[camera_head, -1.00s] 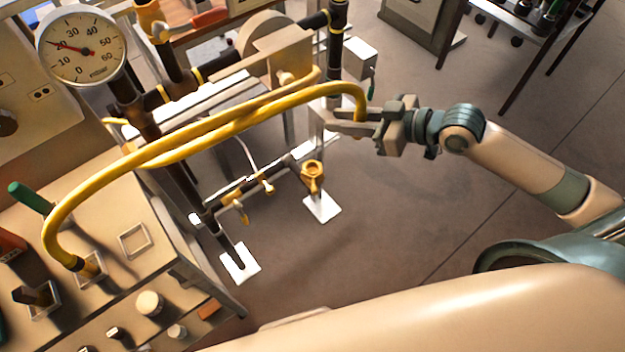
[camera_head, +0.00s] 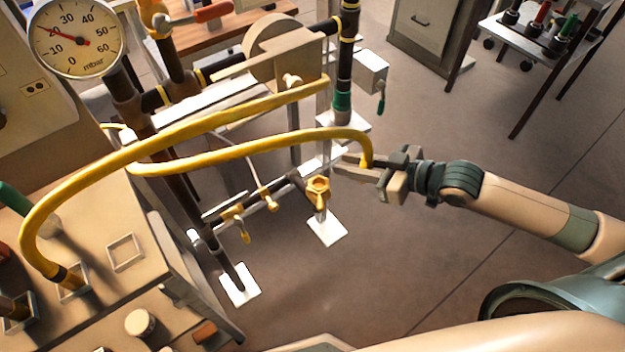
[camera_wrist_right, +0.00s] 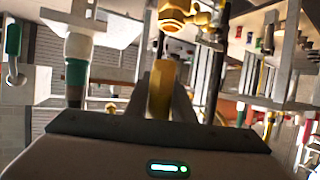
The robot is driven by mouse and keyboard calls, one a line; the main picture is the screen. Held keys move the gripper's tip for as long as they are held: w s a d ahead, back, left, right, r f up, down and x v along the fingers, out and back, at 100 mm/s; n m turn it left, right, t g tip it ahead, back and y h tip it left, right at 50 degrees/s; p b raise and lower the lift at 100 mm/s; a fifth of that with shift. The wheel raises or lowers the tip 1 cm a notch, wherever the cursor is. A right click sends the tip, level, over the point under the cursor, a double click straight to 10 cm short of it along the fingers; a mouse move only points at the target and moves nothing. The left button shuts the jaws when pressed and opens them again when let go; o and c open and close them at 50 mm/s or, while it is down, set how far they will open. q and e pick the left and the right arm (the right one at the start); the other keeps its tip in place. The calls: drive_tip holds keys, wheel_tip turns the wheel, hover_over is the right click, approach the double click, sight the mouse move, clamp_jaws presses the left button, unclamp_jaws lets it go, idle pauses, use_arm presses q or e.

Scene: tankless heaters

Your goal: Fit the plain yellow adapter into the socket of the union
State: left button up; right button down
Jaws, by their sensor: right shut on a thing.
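The yellow adapter (camera_wrist_right: 163,88) is an upright, faceted piece between the fingers of my right gripper (camera_head: 368,170), which is shut on it. In the head view, the yellow hose (camera_head: 270,142) curves down into that gripper, and the fingers mostly hide the adapter. The brass union (camera_head: 318,187) is a golden hex fitting on the low pipe run above a white foot plate, left of and slightly below the gripper. A brass fitting (camera_wrist_right: 180,15), apparently the union, shows beyond the adapter in the right wrist view. The two look apart. My left gripper is not in view.
A dark vertical pipe with a green collar (camera_head: 342,102) stands behind the gripper. Brass valves (camera_head: 265,198) sit left of the union. A pressure gauge (camera_head: 78,38) and bench (camera_head: 125,252) are at left. Floor right of the union is clear.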

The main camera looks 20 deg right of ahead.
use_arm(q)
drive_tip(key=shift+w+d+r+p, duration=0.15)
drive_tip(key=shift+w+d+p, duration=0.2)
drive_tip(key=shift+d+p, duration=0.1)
use_arm(e)
drive_tip(key=s+f+x, duration=0.1)
drive_tip(key=f+x, duration=0.1)
drive_tip(key=x, duration=1)
drive_tip(key=shift+a, duration=0.35)
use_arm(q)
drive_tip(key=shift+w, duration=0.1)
use_arm(e)
drive_tip(key=shift+f, duration=0.1)
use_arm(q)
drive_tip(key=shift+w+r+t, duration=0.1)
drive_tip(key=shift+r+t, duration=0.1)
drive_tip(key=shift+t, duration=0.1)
use_arm(e)
wheel_tip(320, 180, down, 4)
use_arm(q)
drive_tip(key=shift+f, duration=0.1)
